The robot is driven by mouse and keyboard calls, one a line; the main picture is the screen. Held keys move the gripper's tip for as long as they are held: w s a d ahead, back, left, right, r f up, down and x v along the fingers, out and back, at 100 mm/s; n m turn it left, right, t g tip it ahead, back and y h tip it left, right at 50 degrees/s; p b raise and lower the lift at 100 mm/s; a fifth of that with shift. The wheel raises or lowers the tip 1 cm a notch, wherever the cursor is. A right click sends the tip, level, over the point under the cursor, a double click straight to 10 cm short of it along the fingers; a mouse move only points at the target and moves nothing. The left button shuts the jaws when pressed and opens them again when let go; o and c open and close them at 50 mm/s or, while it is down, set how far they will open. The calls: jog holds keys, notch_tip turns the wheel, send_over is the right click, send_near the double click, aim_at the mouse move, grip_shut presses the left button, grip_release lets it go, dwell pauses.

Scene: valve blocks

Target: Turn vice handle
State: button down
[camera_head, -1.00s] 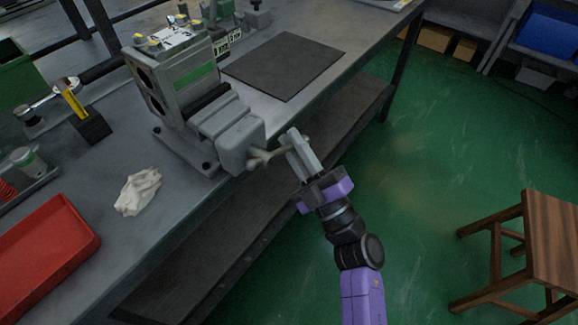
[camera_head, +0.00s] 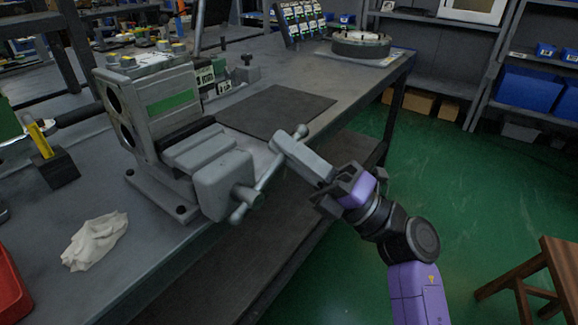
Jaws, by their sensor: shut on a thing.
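A grey vice (camera_head: 218,180) with a valve block (camera_head: 160,105) behind its front jaw is mounted at the bench's front edge. Its handle (camera_head: 262,181) is a grey bar through the screw head (camera_head: 246,196), slanting from a knobbed lower-left end up to a knob at upper right. My gripper (camera_head: 284,148) reaches in from the right, its long grey fingers shut on the handle near the upper-right end. The fingers hide part of the bar.
A dark mat (camera_head: 275,110) lies on the bench behind the handle. A white cloth (camera_head: 95,241) and a red tray (camera_head: 12,300) are at left. A wooden stool (camera_head: 545,280) stands at lower right. Green floor (camera_head: 470,200) is open right of my arm.

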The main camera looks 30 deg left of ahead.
jog(key=shift+s+r+n+g, duration=0.15)
jog(key=shift+r+n+g, duration=0.1)
jog(key=shift+n+g, duration=0.35)
jog(key=c, duration=1.5)
grip_release()
jog(key=shift+v, duration=3.9)
jog(key=shift+r, duration=0.15)
